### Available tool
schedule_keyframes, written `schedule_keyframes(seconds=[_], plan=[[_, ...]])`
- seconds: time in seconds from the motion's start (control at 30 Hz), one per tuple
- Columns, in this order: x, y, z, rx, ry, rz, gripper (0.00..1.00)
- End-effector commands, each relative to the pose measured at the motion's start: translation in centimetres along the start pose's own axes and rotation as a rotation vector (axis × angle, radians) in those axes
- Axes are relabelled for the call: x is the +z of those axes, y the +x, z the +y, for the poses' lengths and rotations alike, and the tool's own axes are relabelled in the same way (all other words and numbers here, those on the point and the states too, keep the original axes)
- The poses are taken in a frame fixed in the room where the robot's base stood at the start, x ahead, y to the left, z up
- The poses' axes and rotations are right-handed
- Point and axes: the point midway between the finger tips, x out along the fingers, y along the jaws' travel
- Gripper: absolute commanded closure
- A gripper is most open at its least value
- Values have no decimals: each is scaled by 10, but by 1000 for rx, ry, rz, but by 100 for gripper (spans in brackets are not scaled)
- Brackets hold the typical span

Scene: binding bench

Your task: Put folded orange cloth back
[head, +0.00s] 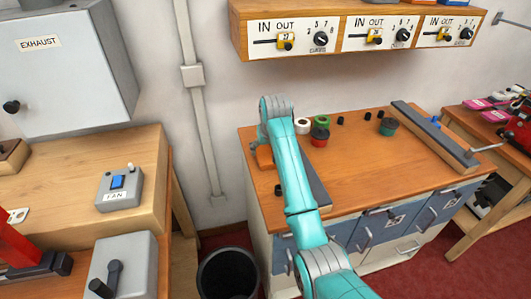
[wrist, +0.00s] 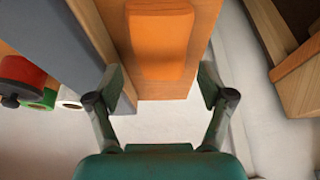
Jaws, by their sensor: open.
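The folded orange cloth (wrist: 160,42) lies flat on the wooden bench top (wrist: 118,28), near the bench's left edge in the head view. Part of it shows there as an orange patch (head: 264,157) beside my arm. In the wrist view my gripper (wrist: 158,86) is open and empty. Its two fingers stand apart, one to each side of the cloth's line, and the cloth shows beyond the fingertips. I cannot tell the exact height of the fingers above the bench. In the head view my arm hides much of the gripper.
A long grey bar (head: 316,186) lies on the bench right of the cloth. Another bar (head: 434,134) lies at the bench's right. A dark bin (head: 228,272) stands below.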

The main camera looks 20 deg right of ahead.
Motion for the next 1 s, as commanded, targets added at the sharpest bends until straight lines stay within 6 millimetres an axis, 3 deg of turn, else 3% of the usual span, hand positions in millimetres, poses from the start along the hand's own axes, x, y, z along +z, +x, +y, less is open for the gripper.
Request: schedule_keyframes(seconds=[0.2,0.4,0.6,1.0], plan=[[-1,-46,0,0,0,3,20],[0,-74,0,0,0,1,20],[0,-84,0,0,0,0,20],[0,-84,0,0,0,0,20]])
